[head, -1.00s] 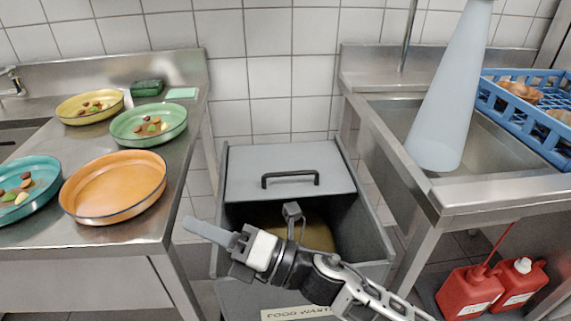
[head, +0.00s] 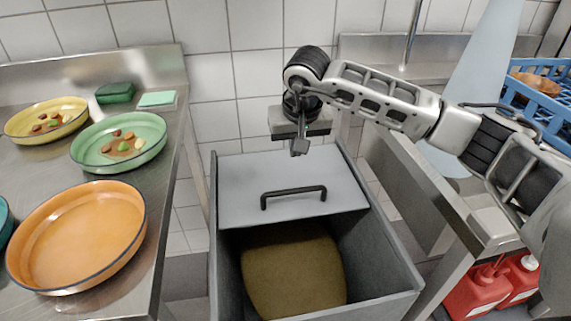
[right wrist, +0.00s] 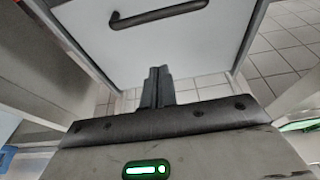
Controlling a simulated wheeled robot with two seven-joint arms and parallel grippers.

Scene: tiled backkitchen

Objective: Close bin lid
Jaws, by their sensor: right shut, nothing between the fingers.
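The grey bin (head: 385,255) stands between the two counters. Its flat grey lid (head: 240,185) covers the rear part of the opening, and the front part is open. A black bar handle (head: 294,196) is on the lid; the lid (right wrist: 190,50) and handle (right wrist: 158,15) also show in the right wrist view. My right gripper (head: 300,148) is shut and empty, pointing down at the lid's back edge. In the right wrist view its fingers (right wrist: 157,86) are together by that edge; I cannot tell whether they touch it. My left gripper is not in view.
Brown-yellow contents (head: 295,275) show inside the bin. A steel counter with an orange plate (head: 75,235) and a green plate (head: 118,142) is left. A steel sink (head: 480,225) is right, with red canisters (head: 478,290) below. The tiled wall is close behind.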

